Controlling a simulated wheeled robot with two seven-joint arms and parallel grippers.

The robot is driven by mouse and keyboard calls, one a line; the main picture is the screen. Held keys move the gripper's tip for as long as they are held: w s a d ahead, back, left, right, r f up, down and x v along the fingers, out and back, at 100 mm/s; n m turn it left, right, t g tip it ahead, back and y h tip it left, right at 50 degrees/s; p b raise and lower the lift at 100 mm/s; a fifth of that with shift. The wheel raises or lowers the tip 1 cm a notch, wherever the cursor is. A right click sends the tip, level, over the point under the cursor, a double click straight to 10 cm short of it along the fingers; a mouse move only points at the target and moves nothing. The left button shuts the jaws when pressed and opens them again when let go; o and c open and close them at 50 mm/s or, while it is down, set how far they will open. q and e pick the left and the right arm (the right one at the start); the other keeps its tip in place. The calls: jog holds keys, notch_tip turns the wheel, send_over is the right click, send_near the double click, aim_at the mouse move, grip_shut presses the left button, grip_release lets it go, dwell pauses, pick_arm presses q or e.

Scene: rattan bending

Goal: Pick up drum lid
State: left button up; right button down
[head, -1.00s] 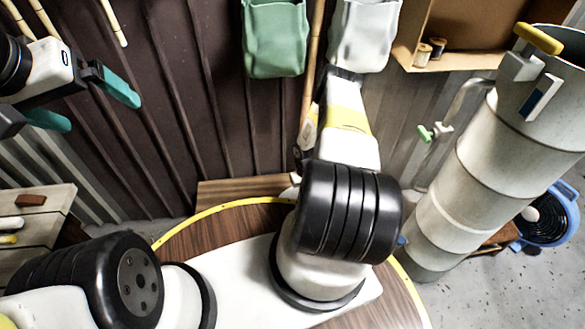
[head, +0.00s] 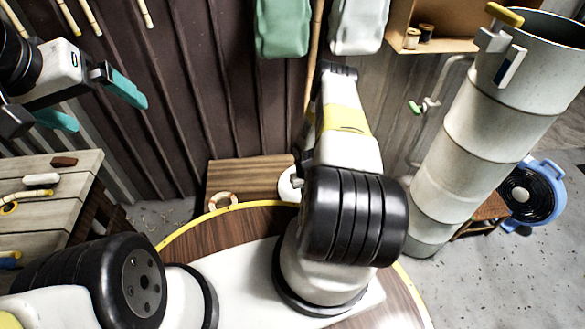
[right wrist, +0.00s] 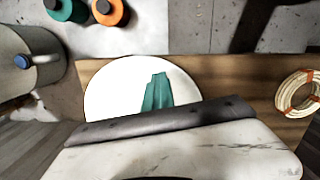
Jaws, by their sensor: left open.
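A round white disc, which looks like the drum lid (right wrist: 103,92), lies on a brown wooden board in the right wrist view. A white edge (head: 289,184) shows beside my right arm in the head view; the rest is hidden. The teal fingers of my right gripper (right wrist: 157,92) appear in front of the disc. They overlap in the picture, and I cannot tell whether they touch it or are spread. My left gripper (head: 92,104) is open and empty at the upper left of the head view, with its teal fingers apart.
The wooden board (head: 237,176) carries a rattan coil (head: 222,201). A tall pale cylinder (head: 470,145) with an open top stands at the right. A blue round appliance (head: 556,190) is behind it. A plank bench (head: 40,210) with small tools is at the left.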

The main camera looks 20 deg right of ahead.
jog(key=shift+s, duration=0.2)
jog(key=shift+s+d, duration=0.1)
jog(key=shift+d, duration=0.1)
jog(key=c, duration=0.7)
grip_release()
jog(key=shift+o, duration=1.3)
jog(key=shift+d, duration=0.15)
